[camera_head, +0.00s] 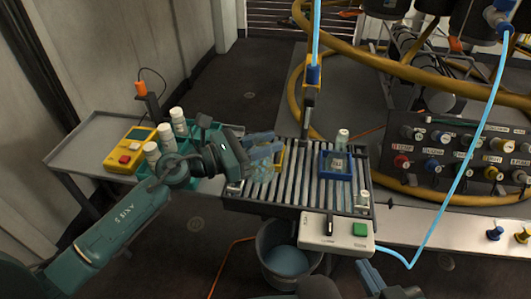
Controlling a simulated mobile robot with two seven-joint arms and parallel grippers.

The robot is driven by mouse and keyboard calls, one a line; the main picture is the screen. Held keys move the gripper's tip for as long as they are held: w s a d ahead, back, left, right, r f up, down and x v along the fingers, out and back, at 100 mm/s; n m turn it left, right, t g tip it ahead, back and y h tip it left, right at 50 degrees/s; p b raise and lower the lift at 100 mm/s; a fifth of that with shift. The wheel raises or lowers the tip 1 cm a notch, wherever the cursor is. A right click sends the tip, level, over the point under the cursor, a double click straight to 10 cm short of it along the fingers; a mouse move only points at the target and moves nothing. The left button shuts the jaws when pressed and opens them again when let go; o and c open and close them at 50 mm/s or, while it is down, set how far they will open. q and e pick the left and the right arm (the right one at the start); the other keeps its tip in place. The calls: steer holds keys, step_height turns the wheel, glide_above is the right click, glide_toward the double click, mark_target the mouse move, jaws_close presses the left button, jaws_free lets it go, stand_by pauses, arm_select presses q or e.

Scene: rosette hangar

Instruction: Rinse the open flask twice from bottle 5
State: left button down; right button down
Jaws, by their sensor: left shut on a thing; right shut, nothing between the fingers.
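My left gripper (272,146) reaches over the left part of a slatted grey rack (305,185). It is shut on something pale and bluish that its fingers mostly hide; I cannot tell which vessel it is. A yellow holder (283,160) shows partly behind the fingers. My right gripper (375,280) is at the bottom edge, shut and empty.
A yellow box with a red button (129,150) sits on the left side table (85,140). A white control box with a green button (338,234) fronts the rack, above a bucket (284,262). Blue tubing (455,195) and yellow hoses (430,77) cross the right side.

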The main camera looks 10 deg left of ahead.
arm_select(q)
steer(key=shift+r, duration=0.2)
arm_select(e)
steer(key=shift+f, duration=0.1)
arm_select(q)
steer(key=shift+w, duration=0.1)
